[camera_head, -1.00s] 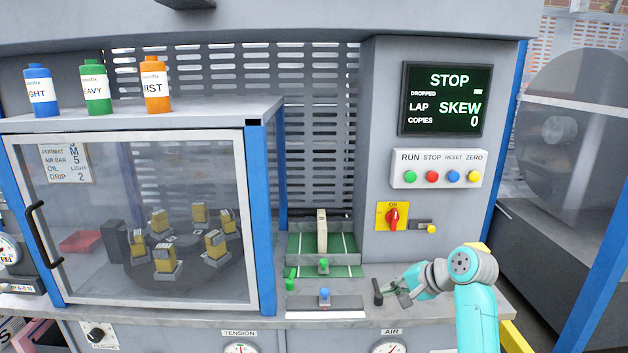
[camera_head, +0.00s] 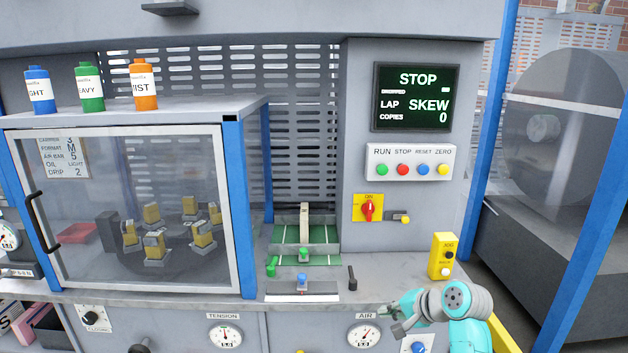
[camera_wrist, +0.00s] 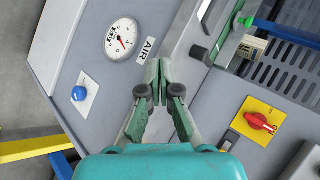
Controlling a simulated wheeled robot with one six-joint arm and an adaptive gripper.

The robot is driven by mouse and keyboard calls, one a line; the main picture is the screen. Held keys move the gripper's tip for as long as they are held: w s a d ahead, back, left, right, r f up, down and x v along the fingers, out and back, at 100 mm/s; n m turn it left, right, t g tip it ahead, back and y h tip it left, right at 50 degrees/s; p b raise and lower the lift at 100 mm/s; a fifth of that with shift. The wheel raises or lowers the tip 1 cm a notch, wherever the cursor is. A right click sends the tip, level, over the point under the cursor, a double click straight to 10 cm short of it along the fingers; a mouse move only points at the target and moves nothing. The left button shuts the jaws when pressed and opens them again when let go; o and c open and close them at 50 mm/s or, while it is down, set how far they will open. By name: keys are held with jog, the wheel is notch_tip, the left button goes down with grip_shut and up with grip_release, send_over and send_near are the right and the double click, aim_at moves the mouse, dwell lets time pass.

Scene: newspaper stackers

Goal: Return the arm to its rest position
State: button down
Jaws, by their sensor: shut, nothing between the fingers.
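My gripper (camera_head: 388,316) is in the lower right of the head view, in front of the counter's front edge near the AIR gauge (camera_head: 363,336). My teal and grey arm comes in from the bottom right. In the wrist view my gripper (camera_wrist: 165,66) has its fingertips together with nothing between them. The AIR gauge also shows in the wrist view (camera_wrist: 122,36), left of the fingers.
A black lever (camera_head: 352,279) stands on the counter (camera_head: 385,270) left of a yellow two-button box (camera_head: 442,256). A blue knob (camera_head: 418,348) is below my gripper. A glass-doored cabinet (camera_head: 240,200) is at left. The display (camera_head: 416,97) reads STOP and SKEW.

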jog(key=s+a+f+t+h, duration=0.1)
jog(key=s+f, duration=0.5)
jog(key=f, duration=0.3)
jog(key=s+f+t+h, duration=0.1)
jog(key=s+f, duration=0.6)
jog(key=f, duration=0.1)
jog(key=s+f+n+t+h, duration=0.1)
jog(key=s+f, duration=0.2)
jog(key=s, duration=0.5)
jog(key=s+f+n+t+h, duration=0.1)
jog(key=s+f, duration=0.2)
jog(key=s, duration=0.5)
jog(key=s+d+r+n+t+h, duration=0.1)
jog(key=s+r+n+t+h, duration=0.2)
jog(key=s, duration=1.5)
jog(key=s+r+n, duration=0.4)
jog(key=s+r, duration=0.8)
jog(key=r, duration=0.1)
jog(key=shift+s+r+t+y, duration=0.25)
jog(key=shift+r+t+y, duration=0.05)
jog(key=shift+r+y, duration=0.1)
